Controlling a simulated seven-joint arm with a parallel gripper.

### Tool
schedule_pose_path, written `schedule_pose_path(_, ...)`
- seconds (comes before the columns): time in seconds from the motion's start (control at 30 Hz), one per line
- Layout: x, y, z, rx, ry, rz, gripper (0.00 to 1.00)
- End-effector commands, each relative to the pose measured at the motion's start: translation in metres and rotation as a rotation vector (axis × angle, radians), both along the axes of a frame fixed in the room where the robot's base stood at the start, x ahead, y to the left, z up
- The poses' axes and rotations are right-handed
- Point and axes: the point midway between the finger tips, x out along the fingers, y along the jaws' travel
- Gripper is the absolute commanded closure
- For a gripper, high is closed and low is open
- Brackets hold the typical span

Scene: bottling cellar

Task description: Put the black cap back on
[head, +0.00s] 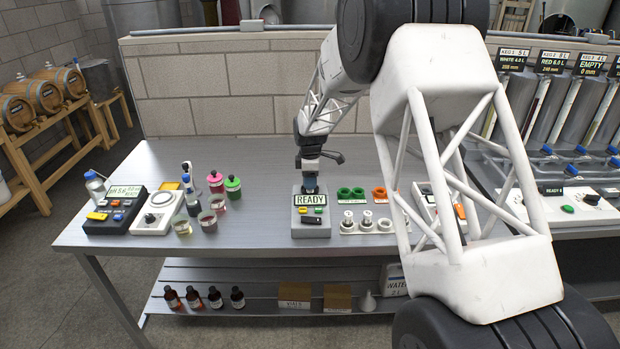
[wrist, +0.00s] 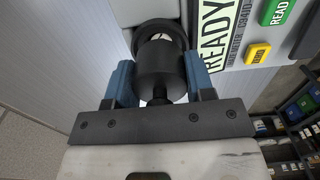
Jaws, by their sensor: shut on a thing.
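The black cap (wrist: 160,75) is a dark cylinder with a narrow knob, between the blue fingers of my gripper (wrist: 160,85) in the wrist view. My gripper is shut on it. Just beyond the cap is a black round ring (wrist: 142,27) with something pale inside, at the edge of the meter (wrist: 235,8) that shows READY. In the head view my gripper (head: 310,182) points down over the back of this grey meter (head: 311,230). The cap is hidden there. I cannot tell whether the cap touches the ring.
Green rings (head: 350,193) and an orange ring (head: 380,193) lie right of the meter, behind white fittings on a plate (head: 367,227). Pink- and green-capped bottles, small beakers (head: 207,221) and a pH meter (head: 115,215) stand left. The front bench edge is clear.

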Motion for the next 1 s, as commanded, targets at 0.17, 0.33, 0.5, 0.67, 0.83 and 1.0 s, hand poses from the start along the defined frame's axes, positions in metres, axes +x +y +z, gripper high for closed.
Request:
schedule_pose_path(0.17, 0.0001, 0.0000, -0.0006, 0.000, 0.000, 0.000, 0.73)
schedule_pose_path(0.33, 0.0001, 0.0000, -0.0005, 0.000, -0.001, 0.000, 0.73)
schedule_pose_path(0.5, 0.0001, 0.0000, -0.0005, 0.000, -0.001, 0.000, 0.73)
schedule_pose_path(0.67, 0.0001, 0.0000, -0.0012, 0.000, -0.001, 0.000, 0.73)
schedule_pose_path(0.83, 0.0001, 0.0000, -0.0036, 0.000, 0.000, 0.000, 0.73)
schedule_pose_path(1.0, 0.0002, 0.0000, -0.0066, 0.000, -0.001, 0.000, 0.73)
